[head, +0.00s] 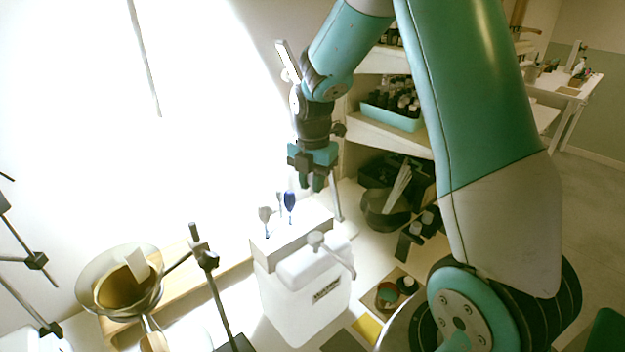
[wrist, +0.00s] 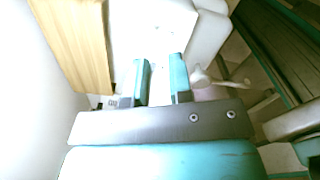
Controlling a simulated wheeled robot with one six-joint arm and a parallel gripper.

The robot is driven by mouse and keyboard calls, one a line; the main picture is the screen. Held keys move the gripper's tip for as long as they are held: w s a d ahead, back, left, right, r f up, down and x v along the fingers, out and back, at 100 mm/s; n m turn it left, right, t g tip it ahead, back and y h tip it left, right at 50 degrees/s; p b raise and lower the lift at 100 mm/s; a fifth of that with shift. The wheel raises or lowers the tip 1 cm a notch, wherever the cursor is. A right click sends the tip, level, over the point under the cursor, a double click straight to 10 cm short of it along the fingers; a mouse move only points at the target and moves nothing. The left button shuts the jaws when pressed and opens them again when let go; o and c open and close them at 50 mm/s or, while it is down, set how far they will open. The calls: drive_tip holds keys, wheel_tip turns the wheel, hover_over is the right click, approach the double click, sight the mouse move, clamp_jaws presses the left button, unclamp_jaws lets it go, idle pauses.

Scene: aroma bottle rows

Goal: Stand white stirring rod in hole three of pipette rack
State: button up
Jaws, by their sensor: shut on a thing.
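My gripper (head: 313,183) is above the back right of the pale pipette rack (head: 291,244) in the head view, pointing down. Its teal fingers (wrist: 160,82) are close together in the wrist view, with a bright, pale strip between them. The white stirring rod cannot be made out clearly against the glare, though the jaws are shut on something. The rack holds a blue pipette (head: 290,202) and a grey pipette (head: 265,217), with another pale one behind. The rack's holes are too small to tell apart.
A white jerrycan (head: 305,300) with a tap stands directly before the rack. A clamp stand (head: 205,262) and a funnel with brown contents (head: 122,285) are at left. Shelves with dark bottles (head: 400,98) and a dark bin (head: 385,210) are at right.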

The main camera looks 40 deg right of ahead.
drive_tip(key=shift+f+b, duration=0.45)
drive_tip(key=shift+f, duration=0.4)
drive_tip(key=o, duration=0.9)
drive_tip(key=shift+r, duration=0.15)
drive_tip(key=shift+r+p, duration=2.2)
drive_tip(key=shift+r, duration=0.2)
drive_tip(key=shift+r+p, duration=2.15)
drive_tip(key=shift+r, duration=0.4)
